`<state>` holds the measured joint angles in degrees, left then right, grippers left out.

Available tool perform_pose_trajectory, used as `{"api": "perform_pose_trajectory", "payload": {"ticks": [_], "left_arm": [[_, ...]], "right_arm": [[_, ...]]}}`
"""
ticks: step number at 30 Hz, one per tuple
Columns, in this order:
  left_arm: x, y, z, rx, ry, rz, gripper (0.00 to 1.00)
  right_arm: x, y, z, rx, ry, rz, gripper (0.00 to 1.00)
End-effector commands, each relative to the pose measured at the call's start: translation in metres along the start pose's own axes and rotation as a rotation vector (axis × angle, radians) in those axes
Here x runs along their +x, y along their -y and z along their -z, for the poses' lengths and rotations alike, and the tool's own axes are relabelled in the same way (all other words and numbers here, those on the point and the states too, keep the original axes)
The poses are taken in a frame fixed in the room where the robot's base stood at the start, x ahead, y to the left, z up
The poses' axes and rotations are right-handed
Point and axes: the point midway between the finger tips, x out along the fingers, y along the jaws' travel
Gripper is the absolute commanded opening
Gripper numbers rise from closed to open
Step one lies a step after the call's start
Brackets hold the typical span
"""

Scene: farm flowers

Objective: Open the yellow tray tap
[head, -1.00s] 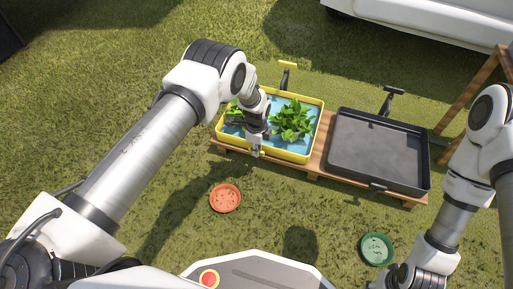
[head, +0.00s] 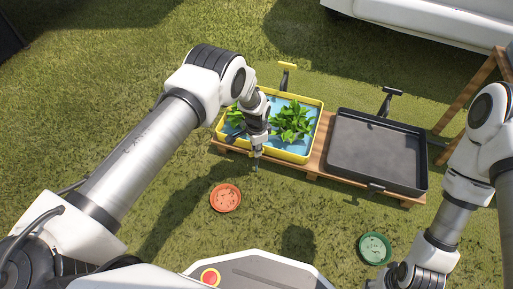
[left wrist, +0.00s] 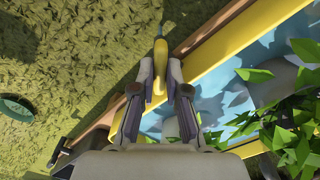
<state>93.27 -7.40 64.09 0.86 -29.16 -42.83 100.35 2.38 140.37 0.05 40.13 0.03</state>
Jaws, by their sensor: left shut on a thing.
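The yellow tray (head: 312,118) stands on the wooden pallet and holds blue water and leafy green plants. Its yellow wall also shows in the left wrist view (left wrist: 235,48). The yellow tap handle (left wrist: 158,62) lies between the fingertips of my left gripper (left wrist: 160,80), which is shut on it. In the head view my left gripper (head: 257,150) is at the tray's front wall and hides most of the tap. A thin blue streak (head: 257,167) hangs below the tap; it looks like running water. My right gripper is out of view; only its arm shows at the right.
A black tray (head: 375,150) stands beside the yellow one on the wooden pallet (head: 318,165). An orange dish (head: 226,198) lies on the grass below the tap, slightly left. A green dish (head: 375,249) lies near my right arm. A white vehicle body (head: 425,22) is behind.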

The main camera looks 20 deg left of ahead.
Motion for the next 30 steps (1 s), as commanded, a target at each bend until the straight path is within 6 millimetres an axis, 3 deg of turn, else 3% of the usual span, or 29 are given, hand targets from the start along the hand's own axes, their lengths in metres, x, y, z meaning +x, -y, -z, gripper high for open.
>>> {"api": "perform_pose_trajectory", "payload": {"ticks": [18, 30], "left_arm": [[0.0007, -0.0001, 0.0001, -0.571, 0.000, 0.000, 0.00], [0.0005, -0.0001, 0.0002, -0.801, -0.001, 0.000, 0.00]], "right_arm": [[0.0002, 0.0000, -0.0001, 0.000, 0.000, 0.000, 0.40], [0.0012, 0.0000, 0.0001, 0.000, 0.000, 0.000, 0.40]]}}
